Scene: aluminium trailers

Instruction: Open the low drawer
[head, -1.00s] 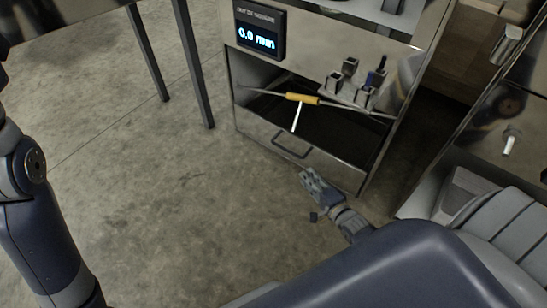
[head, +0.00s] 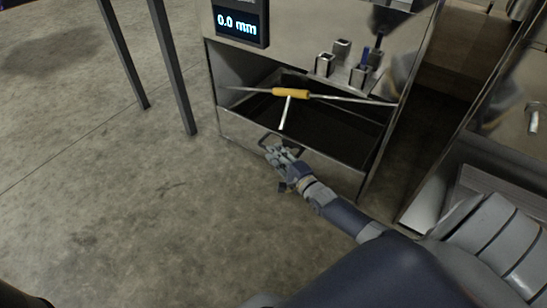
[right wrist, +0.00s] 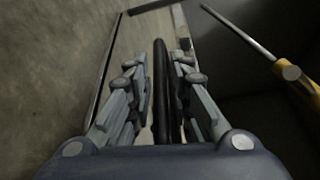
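The low drawer (head: 340,172) is the metal box at the bottom of the steel cabinet, with a plain front panel. Its dark inside shows above the panel. Its black bar handle (head: 296,144) is near the top of the front. My right gripper (head: 277,151) is at the handle's left part. In the right wrist view, the dark handle bar (right wrist: 161,85) lies between the two spread fingers of this gripper (right wrist: 160,62), with gaps beside it. The fingers are open and not closed on it. My left gripper is out of view.
A yellow-handled T-shaped tool (head: 291,93) lies across the drawer opening, above the handle. Small metal square holders (head: 341,50) and a display reading 0.0 mm (head: 240,22) are higher up. Dark table legs (head: 174,70) stand left. The floor in front is clear.

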